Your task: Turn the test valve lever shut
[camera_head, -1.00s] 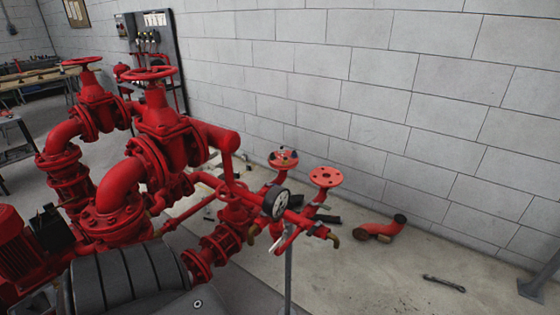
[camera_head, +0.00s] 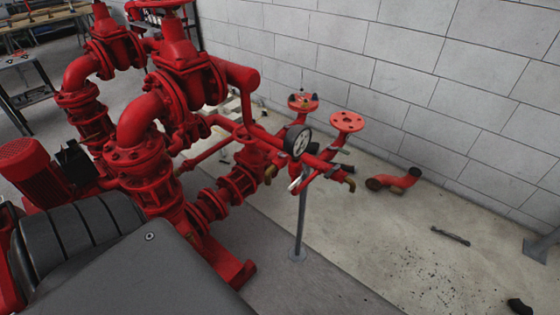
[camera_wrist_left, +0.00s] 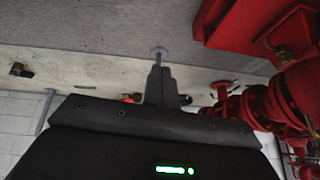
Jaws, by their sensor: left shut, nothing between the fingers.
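The test valve lever (camera_head: 296,184) is a small pale handle just below the pressure gauge (camera_head: 297,143), on the red test pipe of the pumpset. Its exact angle is hard to tell at this size. A brass outlet (camera_head: 349,184) shows at the pipe's end. My left gripper (camera_wrist_left: 158,72) shows in the left wrist view with its dark fingers shut together and empty. The fingers stand in front of the thin support post, whose round foot (camera_wrist_left: 158,50) shows past their tips. The lever cannot be made out there. My right gripper is in neither view.
Red pipes and flanges (camera_wrist_left: 305,90) are close on the right of the wrist view. The support post (camera_head: 301,222) stands under the test pipe. A loose red elbow (camera_head: 394,180) and a wrench (camera_head: 450,235) lie on the floor. The floor right of the post is mostly clear.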

